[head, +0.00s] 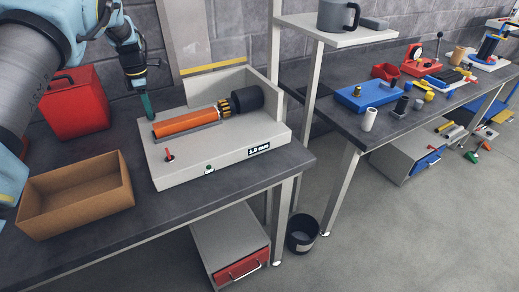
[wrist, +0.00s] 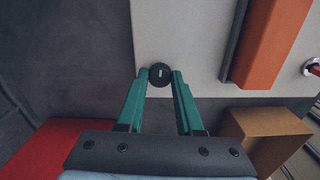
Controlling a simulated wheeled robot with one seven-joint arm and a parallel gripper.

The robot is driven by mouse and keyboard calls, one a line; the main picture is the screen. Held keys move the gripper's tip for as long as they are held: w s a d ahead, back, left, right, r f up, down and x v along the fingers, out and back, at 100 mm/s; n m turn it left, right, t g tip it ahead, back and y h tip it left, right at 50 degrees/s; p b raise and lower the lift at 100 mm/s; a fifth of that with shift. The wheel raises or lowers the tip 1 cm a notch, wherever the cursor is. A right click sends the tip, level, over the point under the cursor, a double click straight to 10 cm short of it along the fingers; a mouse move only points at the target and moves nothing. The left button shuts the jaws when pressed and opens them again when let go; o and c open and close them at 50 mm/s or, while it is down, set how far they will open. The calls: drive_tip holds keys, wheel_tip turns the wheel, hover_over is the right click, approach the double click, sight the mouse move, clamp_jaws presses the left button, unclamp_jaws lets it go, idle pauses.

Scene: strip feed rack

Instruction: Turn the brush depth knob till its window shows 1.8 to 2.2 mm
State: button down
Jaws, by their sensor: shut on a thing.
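The pale machine (head: 225,160) stands on the dark bench with an orange strip (head: 187,123) and a black-and-gold brush (head: 234,104) on top. Its small display window (head: 259,149) is on the front face. It seems to read 3.8 mm, but the first digit is too small to be sure of. My gripper (head: 149,105) is at the machine's back left edge, pointing down. In the wrist view, its teal fingertips (wrist: 160,76) are shut on a round black knob (wrist: 160,73) with a pale mark. In the head view the knob is hidden.
A red toggle lever (head: 169,155) and a green button (head: 209,169) are on the machine. An open cardboard box (head: 75,205) is at front left, and a red case (head: 75,103) is behind it. A raised panel (head: 262,93) stands behind the brush. Another bench (head: 350,122) is to the right.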

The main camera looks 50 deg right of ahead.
idle(0.8)
drive_tip(key=c, duration=0.9)
unclamp_jaws()
drive_tip(key=shift+r, duration=0.1)
drive_tip(key=shift+r+p, duration=1.8)
drive_tip(key=shift+r, duration=1.15)
drive_tip(key=shift+o, duration=0.3)
drive_tip(key=shift+o, duration=1.4)
